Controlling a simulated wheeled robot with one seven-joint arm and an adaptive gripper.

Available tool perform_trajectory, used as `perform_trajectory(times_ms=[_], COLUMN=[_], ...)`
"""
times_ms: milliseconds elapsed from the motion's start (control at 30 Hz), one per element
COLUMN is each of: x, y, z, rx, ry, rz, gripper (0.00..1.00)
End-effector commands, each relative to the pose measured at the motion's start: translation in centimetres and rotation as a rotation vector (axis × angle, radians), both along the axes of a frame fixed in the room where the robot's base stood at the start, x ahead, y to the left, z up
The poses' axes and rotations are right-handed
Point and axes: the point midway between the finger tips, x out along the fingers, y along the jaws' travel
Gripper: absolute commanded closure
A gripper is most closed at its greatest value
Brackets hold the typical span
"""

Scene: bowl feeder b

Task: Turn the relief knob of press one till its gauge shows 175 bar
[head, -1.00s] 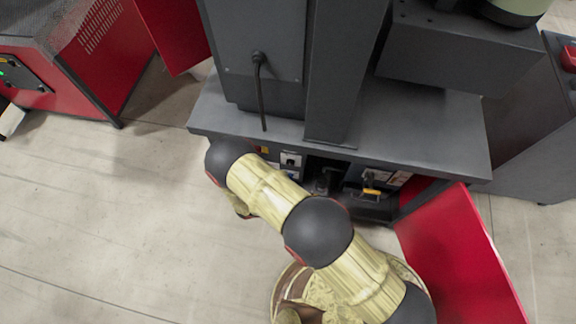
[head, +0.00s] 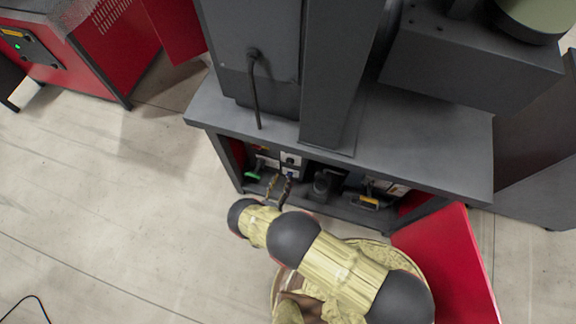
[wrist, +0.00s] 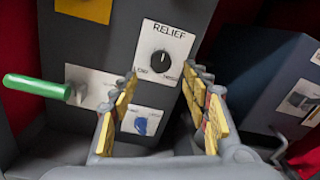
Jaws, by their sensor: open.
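The relief knob (wrist: 161,57) is a small round black knob on a white plate marked RELIEF, on a dark grey panel. Its white pointer line points about straight up in the wrist view. My gripper (wrist: 160,75) is open and empty, its yellow-padded fingers spread either side of the knob's lower area, apparently short of it. In the head view my gripper (head: 280,187) is in front of the open bay under the grey press (head: 410,135). The white knob plate (head: 291,160) shows small there. No gauge reading is visible.
A green-handled lever (wrist: 38,87) sticks out left of the knob, and a blue knob (wrist: 141,125) sits below it. A dark blue-grey box (wrist: 255,75) stands at the right. In the head view an open red door (head: 448,265) stands right of my arm.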

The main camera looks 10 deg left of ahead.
Motion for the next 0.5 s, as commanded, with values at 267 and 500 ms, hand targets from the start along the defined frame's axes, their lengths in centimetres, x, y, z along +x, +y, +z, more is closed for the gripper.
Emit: perform_trajectory(times_ms=[267,500], x=[3.7,6.7], y=[-0.7,-1.0], z=[-0.2,-0.1], rx=[-0.003,-0.002], ry=[0.003,0.003], rz=[-0.007,-0.006], gripper=[0.53,0.53])
